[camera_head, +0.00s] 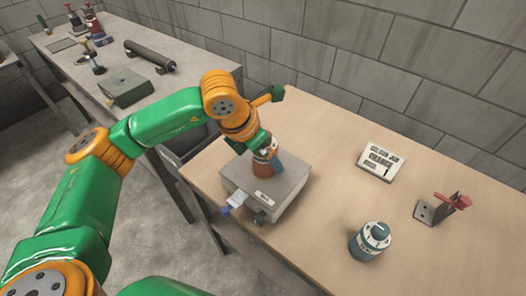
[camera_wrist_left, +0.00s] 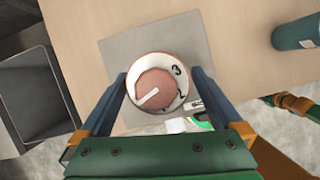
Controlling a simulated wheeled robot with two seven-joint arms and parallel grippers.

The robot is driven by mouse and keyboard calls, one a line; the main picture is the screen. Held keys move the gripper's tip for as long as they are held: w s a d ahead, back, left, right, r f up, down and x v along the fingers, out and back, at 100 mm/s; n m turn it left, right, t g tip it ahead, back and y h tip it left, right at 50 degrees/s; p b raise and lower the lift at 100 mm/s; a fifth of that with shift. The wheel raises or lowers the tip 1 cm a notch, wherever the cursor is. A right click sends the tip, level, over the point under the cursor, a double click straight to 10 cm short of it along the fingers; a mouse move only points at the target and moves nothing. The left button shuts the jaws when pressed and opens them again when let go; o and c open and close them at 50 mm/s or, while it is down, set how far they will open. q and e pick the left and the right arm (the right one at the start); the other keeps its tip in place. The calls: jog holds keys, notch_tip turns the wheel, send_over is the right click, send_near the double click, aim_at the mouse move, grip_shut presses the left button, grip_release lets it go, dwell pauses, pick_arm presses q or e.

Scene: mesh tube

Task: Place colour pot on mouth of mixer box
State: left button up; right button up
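The colour pot (camera_wrist_left: 157,84) has a reddish cap with a white line, and a white rim marked 3. It sits between the two fingers of my left gripper (camera_wrist_left: 158,75), which appear closed on its sides. In the head view the reddish-brown pot (camera_head: 264,168) shows upright at the top of the grey mixer box (camera_head: 283,186), partly hidden by my gripper (camera_head: 268,155). The box's top also shows around the pot in the wrist view (camera_wrist_left: 118,52). Its mouth is hidden. I cannot tell whether the pot rests on it.
A teal pot (camera_head: 370,241) stands right of the box; it also shows in the wrist view (camera_wrist_left: 297,34). Behind it are an ORANGE 1 sign (camera_head: 380,162) and a metal bracket with a red part (camera_head: 437,209). Another bench (camera_head: 100,55) holds a green box (camera_head: 126,87) and tools.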

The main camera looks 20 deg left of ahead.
pick_arm(q)
jog(key=shift+r, duration=0.1)
jog(key=shift+r, duration=0.3)
jog(key=v, duration=1.1)
jog(key=shift+s+r, duration=0.2)
jog(key=shift+a, duration=0.15)
